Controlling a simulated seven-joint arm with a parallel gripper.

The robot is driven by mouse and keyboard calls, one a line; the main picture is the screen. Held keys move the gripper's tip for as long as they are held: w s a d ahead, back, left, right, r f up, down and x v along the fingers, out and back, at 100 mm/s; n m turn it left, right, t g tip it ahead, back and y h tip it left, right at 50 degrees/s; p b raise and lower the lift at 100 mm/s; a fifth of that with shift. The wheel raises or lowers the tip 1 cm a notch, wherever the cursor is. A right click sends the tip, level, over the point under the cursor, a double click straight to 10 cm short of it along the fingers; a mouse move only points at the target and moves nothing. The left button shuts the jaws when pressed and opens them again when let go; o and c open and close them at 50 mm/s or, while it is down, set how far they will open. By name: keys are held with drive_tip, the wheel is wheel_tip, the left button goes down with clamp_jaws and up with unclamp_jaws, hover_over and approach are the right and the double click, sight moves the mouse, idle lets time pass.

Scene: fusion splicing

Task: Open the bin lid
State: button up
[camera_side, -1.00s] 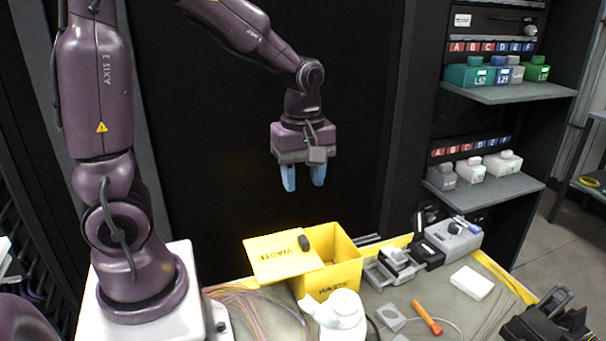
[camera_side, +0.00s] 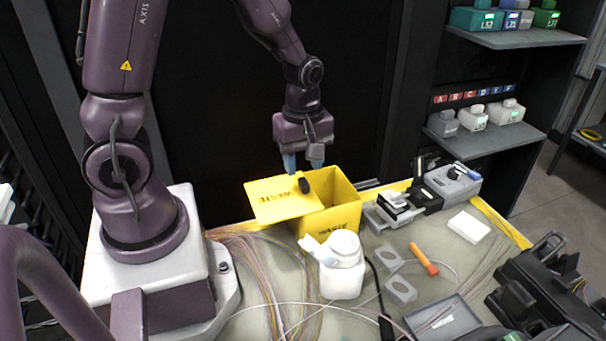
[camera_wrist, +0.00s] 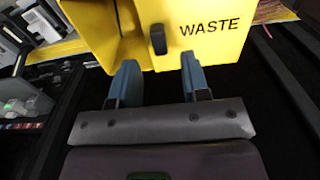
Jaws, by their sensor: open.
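The yellow waste bin (camera_side: 341,201) stands on the bench, with its interior partly showing. Its yellow lid (camera_side: 272,204), marked WASTE, sits shifted to the left, covering only part of the opening. The lid also shows in the wrist view (camera_wrist: 222,40). A black knob (camera_side: 304,185) stands on the lid near its right edge; it also shows in the wrist view (camera_wrist: 158,39). My gripper (camera_side: 303,166) is open and empty, with blue fingers just above and behind the knob. In the wrist view my fingertips (camera_wrist: 158,68) lie on either side of the knob, apart from it.
A white bottle (camera_side: 342,266) stands in front of the bin. Loose fibres (camera_side: 265,262) lie to the left. A splicing device (camera_side: 395,208) and an orange tool (camera_side: 423,259) are to the right.

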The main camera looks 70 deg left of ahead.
sight(302, 180)
drive_tip(key=shift+f, duration=1.9)
drive_tip(key=shift+s, duration=0.1)
clamp_jaws()
